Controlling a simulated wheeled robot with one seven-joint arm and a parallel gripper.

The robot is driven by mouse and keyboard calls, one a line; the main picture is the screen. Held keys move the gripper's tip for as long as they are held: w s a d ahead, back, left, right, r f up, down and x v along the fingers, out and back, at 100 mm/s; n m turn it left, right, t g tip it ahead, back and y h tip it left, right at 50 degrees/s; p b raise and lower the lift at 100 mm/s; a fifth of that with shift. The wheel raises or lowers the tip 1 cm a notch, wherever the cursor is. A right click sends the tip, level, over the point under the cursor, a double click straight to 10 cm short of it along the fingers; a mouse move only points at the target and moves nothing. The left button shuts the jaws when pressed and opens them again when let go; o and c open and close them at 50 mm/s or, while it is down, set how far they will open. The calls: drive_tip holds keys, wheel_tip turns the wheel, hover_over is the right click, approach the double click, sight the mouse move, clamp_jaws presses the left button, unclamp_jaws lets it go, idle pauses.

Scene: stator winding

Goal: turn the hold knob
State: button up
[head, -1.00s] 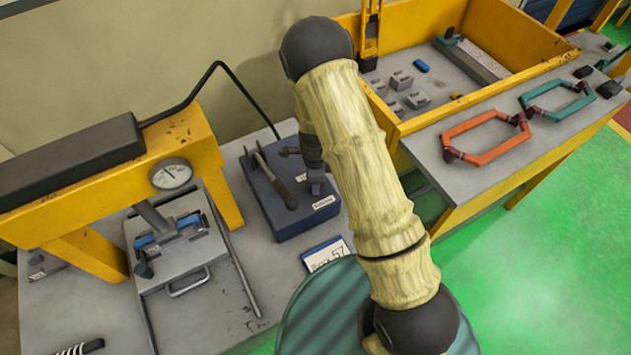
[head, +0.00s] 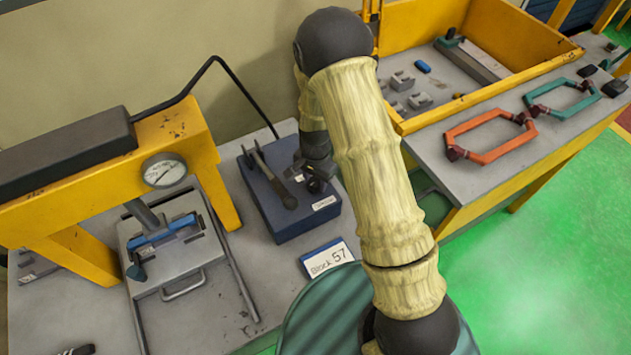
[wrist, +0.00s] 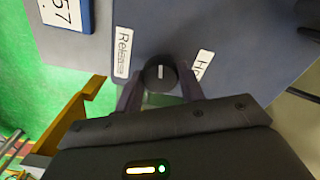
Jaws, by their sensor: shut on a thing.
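The hold knob (wrist: 160,73) is a round black knob with a short white mark on its top. In the wrist view it sits on the grey-blue face of a box, between a "Release" label (wrist: 123,52) and a partly covered label beginning "Ho" (wrist: 202,65). My gripper (wrist: 160,84) has one dark finger on each side of the knob and is shut on it. In the head view my gripper (head: 317,180) is at the right part of the blue box (head: 283,220), beside its lever (head: 272,178). The knob itself is hidden there.
A "Block 57" card (head: 328,259) lies in front of the box. A yellow press (head: 180,140) with a gauge stands left. A yellow-walled tray (head: 480,105) and orange (head: 490,140) and green (head: 563,100) coil frames are on the right bench.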

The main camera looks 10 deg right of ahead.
sight(315, 181)
drive_tip(key=n+b, duration=0.1)
drive_tip(key=n, duration=0.3)
drive_tip(key=shift+w+n, duration=0.15)
drive_tip(key=shift+n, duration=0.15)
drive_tip(key=n+b, duration=0.1)
drive_tip(key=n, duration=0.2)
drive_tip(key=shift+n, duration=0.3)
drive_tip(key=n, duration=0.3)
drive_tip(key=shift+n+b, duration=0.3)
drive_tip(key=shift+b, duration=0.1)
drive_tip(key=shift+r+n, duration=0.1)
drive_tip(key=shift+n, duration=1.7)
drive_tip(key=o, duration=1)
drive_tip(key=shift+c, duration=0.2)
wheel_tip(315, 181, up, 17)
drive_tip(key=b, duration=0.2)
drive_tip(key=shift+r, duration=0.15)
